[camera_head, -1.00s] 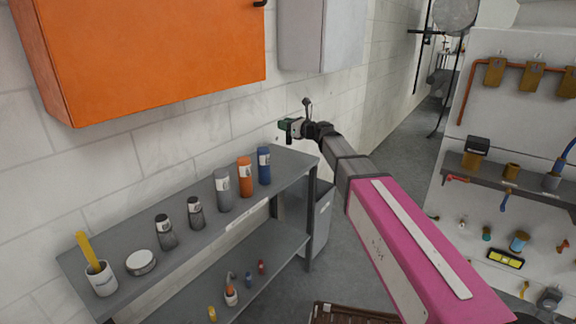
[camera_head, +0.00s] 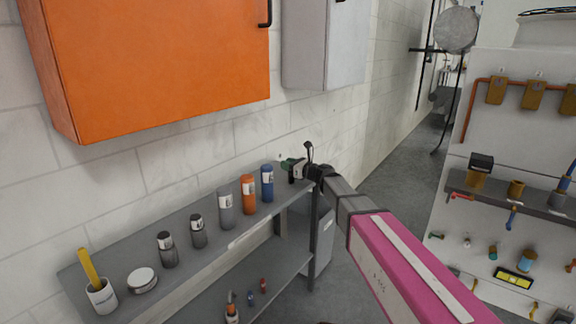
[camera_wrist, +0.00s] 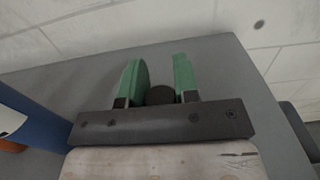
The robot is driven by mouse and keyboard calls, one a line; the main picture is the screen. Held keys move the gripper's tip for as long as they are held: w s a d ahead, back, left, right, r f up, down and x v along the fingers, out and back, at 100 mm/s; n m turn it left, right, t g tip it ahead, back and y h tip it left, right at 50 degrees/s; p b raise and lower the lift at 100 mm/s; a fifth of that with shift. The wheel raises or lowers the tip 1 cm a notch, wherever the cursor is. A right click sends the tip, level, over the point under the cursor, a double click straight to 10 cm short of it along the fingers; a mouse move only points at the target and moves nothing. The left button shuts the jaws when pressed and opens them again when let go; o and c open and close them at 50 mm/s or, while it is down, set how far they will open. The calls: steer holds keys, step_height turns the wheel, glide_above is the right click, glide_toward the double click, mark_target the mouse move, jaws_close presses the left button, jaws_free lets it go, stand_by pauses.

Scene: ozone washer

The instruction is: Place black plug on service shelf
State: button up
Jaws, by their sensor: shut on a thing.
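My gripper (camera_head: 290,166) is at the right end of the grey service shelf (camera_head: 205,268), close to its top surface, just right of a blue bottle. In the wrist view the green fingers of my gripper (camera_wrist: 160,82) are closed around the black plug (camera_wrist: 160,95), a dark round piece between them. The plug also shows as a small dark piece below the fingers in the head view (camera_head: 291,180). The shelf top (camera_wrist: 215,65) lies beneath the fingers. I cannot tell whether the plug touches it.
On the shelf stand a blue bottle (camera_head: 267,184), an orange bottle (camera_head: 248,194), a grey bottle (camera_head: 225,208), two dark jars, a round tin (camera_head: 142,280) and a cup (camera_head: 101,296). An orange cabinet (camera_head: 155,65) and a grey cabinet (camera_head: 322,45) hang above. The shelf's right end is clear.

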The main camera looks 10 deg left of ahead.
steer(key=shift+f, duration=0.1)
steer(key=o, duration=0.9)
